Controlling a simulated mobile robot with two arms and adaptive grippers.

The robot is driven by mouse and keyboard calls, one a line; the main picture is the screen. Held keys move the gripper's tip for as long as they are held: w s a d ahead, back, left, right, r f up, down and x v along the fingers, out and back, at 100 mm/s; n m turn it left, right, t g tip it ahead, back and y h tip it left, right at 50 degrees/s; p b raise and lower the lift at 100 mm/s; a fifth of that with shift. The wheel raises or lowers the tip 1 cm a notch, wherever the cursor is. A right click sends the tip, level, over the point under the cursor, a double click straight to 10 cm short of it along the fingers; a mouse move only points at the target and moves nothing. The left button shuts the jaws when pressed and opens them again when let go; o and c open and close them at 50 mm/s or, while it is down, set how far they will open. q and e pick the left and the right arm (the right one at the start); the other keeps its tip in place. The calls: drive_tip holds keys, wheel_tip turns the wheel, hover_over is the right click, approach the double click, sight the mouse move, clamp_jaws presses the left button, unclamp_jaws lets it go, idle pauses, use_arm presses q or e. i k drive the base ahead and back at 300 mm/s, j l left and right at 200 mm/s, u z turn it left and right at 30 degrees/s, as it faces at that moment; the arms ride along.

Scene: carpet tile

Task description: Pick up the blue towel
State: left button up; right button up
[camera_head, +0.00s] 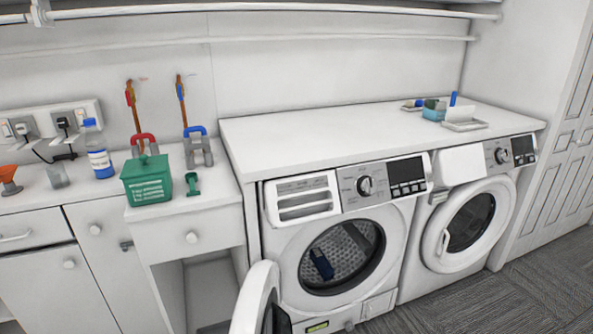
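A small dark blue item (321,263), which looks like the blue towel, lies inside the metal drum of the left washing machine (322,225). It is tilted against the drum, and its exact shape is too small to tell. The round door (256,300) of this machine stands open, swung out to the left. Neither of my grippers is in view.
The right machine (456,240) has its round door shut. A green box (147,182) and bottle (98,150) stand on the left counter. Grey carpet lies in front.

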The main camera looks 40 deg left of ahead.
sight(320, 261)
drive_tip(key=i+j+u, duration=0.1)
drive_tip(key=j+u, duration=0.25)
drive_tip(key=j, duration=1.5)
